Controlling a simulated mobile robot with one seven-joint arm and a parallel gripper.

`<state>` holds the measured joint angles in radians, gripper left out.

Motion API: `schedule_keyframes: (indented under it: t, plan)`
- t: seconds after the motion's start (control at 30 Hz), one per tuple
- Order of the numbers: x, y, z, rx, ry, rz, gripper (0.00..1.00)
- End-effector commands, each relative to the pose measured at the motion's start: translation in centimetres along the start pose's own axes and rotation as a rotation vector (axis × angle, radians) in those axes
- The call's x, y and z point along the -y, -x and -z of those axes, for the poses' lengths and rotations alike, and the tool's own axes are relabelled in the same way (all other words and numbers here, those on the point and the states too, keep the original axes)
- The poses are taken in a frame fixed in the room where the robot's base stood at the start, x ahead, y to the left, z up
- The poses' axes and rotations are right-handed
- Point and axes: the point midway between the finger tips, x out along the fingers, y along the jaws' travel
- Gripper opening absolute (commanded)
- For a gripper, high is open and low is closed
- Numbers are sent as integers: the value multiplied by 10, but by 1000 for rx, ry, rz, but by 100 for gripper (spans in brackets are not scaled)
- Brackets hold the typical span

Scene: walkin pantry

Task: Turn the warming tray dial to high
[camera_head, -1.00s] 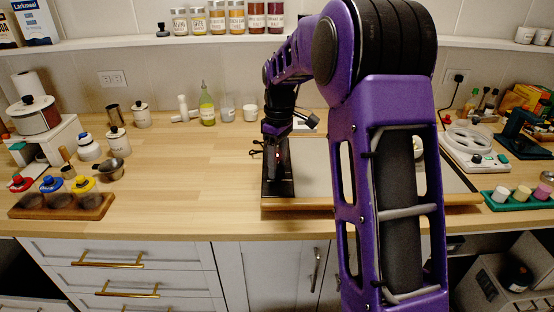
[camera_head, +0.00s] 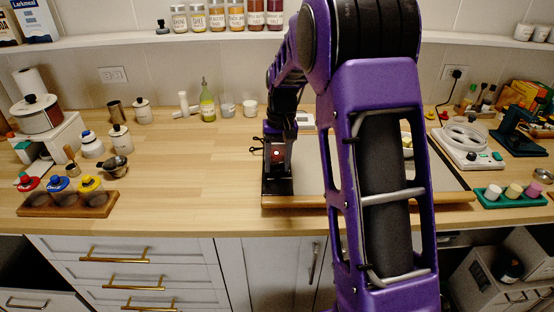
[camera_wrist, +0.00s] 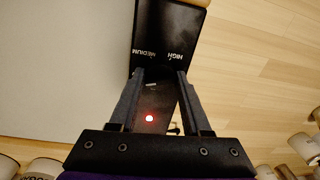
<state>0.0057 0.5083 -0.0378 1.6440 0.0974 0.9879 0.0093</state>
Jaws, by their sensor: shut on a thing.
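The warming tray (camera_head: 311,180) lies on the counter, with a pale flat top and a wooden front edge. Its black control panel (camera_head: 276,189) runs along its left end. The panel also shows in the wrist view (camera_wrist: 170,25), with the words HIGH and MEDIUM readable upside down. My gripper (camera_wrist: 159,74) points down at the panel, its fingertips closed in just below these words. It is shut on the dial, which the fingers mostly hide; I cannot read its setting. In the head view my gripper (camera_head: 277,172) stands upright over the panel. A red light glows between the fingers.
My arm hides much of the tray's right part. A white bowl (camera_head: 407,148) shows at the right part of the tray. A wooden rack with coloured lids (camera_head: 66,204) sits at the left. A white appliance (camera_head: 464,147) stands to the right. The counter left of the tray is clear.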

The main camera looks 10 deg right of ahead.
Motion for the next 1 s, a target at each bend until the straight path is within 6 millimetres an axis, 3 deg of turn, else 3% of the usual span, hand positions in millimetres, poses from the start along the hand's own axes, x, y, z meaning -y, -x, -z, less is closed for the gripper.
schedule_keyframes:
  t: [1.0]
  plan:
    - [-2,1,-1,-65,-964,-1,0]
